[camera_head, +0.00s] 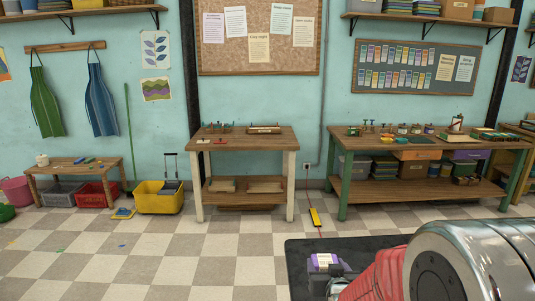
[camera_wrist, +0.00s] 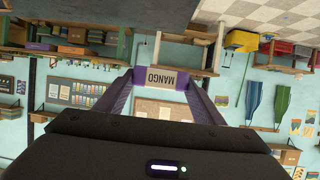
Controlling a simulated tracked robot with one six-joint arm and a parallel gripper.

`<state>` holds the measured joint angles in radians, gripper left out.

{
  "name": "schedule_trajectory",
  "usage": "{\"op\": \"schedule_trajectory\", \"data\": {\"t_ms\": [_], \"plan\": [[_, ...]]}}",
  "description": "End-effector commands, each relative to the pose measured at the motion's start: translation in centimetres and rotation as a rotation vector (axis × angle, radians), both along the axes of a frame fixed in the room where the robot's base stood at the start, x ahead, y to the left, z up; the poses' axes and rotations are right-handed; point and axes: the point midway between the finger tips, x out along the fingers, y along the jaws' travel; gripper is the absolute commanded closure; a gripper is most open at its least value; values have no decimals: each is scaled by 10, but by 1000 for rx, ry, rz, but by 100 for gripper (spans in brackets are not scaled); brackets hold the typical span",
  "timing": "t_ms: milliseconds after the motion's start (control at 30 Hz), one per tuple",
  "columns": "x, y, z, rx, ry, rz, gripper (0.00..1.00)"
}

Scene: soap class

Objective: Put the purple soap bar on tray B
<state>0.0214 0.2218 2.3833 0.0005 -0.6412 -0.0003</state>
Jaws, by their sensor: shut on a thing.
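The purple soap bar (camera_head: 325,261) is at the bottom of the head view, held in my gripper (camera_head: 331,277). In the wrist view the purple bar (camera_wrist: 145,76) spans between the two fingers of my gripper (camera_wrist: 166,82), and its pale label reads MANGO. My gripper is shut on it, above the dark deck of my own base. No tray marked B can be made out in either view; any lettering on the tables is too small to read.
A wooden table (camera_head: 247,141) with small items and a low box stands ahead. A green-legged workbench (camera_head: 380,144) with several goods stands to its right.

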Motion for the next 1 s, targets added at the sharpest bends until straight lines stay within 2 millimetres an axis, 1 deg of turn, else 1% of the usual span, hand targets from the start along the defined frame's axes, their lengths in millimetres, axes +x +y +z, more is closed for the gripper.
{"op": "schedule_trajectory", "data": {"t_ms": [33,133,467,567,800,900,1000], "plan": [[0,7,1,0,-1,12,63],[0,13,1,0,-1,22,63],[0,13,0,0,0,22,63],[-5,13,-9,0,1,22,63],[-38,13,-51,0,5,22,63],[-47,13,-60,0,2,22,63],[-50,13,-62,0,-1,22,63]]}}
